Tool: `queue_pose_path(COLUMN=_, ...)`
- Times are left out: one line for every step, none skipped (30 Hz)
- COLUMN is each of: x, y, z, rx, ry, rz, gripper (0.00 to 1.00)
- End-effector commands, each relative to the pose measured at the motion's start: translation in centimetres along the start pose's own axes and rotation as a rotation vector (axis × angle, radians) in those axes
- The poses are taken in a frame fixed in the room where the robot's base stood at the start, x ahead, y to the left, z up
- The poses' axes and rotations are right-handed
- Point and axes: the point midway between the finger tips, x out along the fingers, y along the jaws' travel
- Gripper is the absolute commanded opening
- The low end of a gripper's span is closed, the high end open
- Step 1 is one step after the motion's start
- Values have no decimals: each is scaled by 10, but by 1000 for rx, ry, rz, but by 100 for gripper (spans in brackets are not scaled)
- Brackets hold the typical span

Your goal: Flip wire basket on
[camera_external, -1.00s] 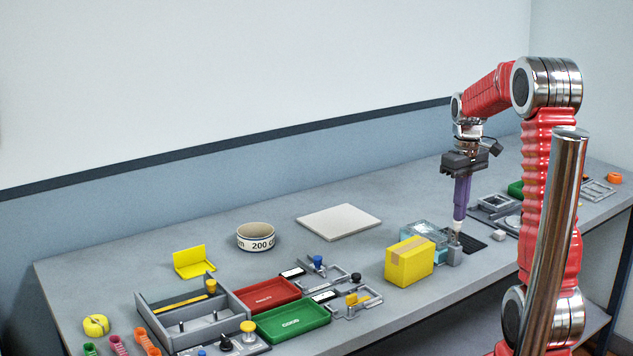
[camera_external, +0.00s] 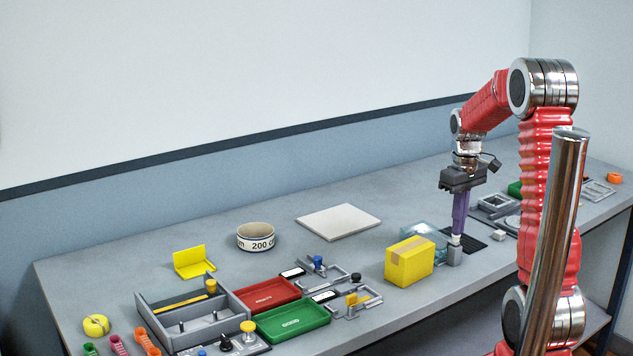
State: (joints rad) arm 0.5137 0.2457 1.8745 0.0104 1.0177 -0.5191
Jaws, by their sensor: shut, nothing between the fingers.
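My gripper (camera_external: 456,239) points straight down at the right part of the bench. Its purple fingers are shut and empty. Their tips are at the top of a small grey block (camera_external: 454,257), behind the right side of the yellow box. I cannot tell whether they touch it. A dark slotted patch (camera_external: 474,243) lies on the bench just right of the fingers. A pale teal see-through container (camera_external: 426,231) stands to their left, partly hidden by the yellow box. I cannot make out which thing is the wire basket or a switch for it.
A yellow box (camera_external: 409,262) stands close left of the fingers. Grey frames (camera_external: 497,204) lie to the right, partly behind my arm. Red (camera_external: 266,293) and green (camera_external: 291,322) trays, knobbed fixtures and a grey organiser (camera_external: 190,302) fill the front left. The bench behind the yellow box is mostly clear.

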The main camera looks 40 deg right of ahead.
Motion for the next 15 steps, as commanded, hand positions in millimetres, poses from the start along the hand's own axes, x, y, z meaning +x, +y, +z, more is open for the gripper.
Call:
queue_pose_path(x=2, y=-1, z=3, rx=0, ry=-10, rz=-5, gripper=0)
queue_pose_path(x=0, y=-1, z=3, rx=0, ry=-9, rz=-5, gripper=0)
queue_pose_path(x=-5, y=-1, z=2, rx=0, ry=-7, rz=-4, gripper=0)
queue_pose_path(x=-9, y=-1, z=2, rx=0, ry=-6, rz=-3, gripper=0)
queue_pose_path(x=-14, y=-1, z=2, rx=0, ry=-4, rz=-2, gripper=0)
queue_pose_path(x=-20, y=0, z=1, rx=0, ry=-1, rz=-1, gripper=0)
queue_pose_path(x=-25, y=0, z=1, rx=0, ry=-1, rz=0, gripper=0)
queue_pose_path(x=-30, y=0, z=1, rx=0, ry=0, rz=0, gripper=0)
queue_pose_path(x=-38, y=0, z=0, rx=0, ry=3, rz=2, gripper=0)
queue_pose_path(x=-44, y=0, z=0, rx=0, ry=4, rz=2, gripper=0)
queue_pose_path(x=-49, y=0, z=0, rx=0, ry=4, rz=2, gripper=0)
queue_pose_path(x=-56, y=0, z=0, rx=0, ry=4, rz=2, gripper=0)
queue_pose_path(x=-62, y=0, z=0, rx=0, ry=4, rz=2, gripper=0)
queue_pose_path(x=-67, y=0, z=0, rx=0, ry=5, rz=2, gripper=0)
queue_pose_path(x=-74, y=0, z=0, rx=0, ry=4, rz=2, gripper=0)
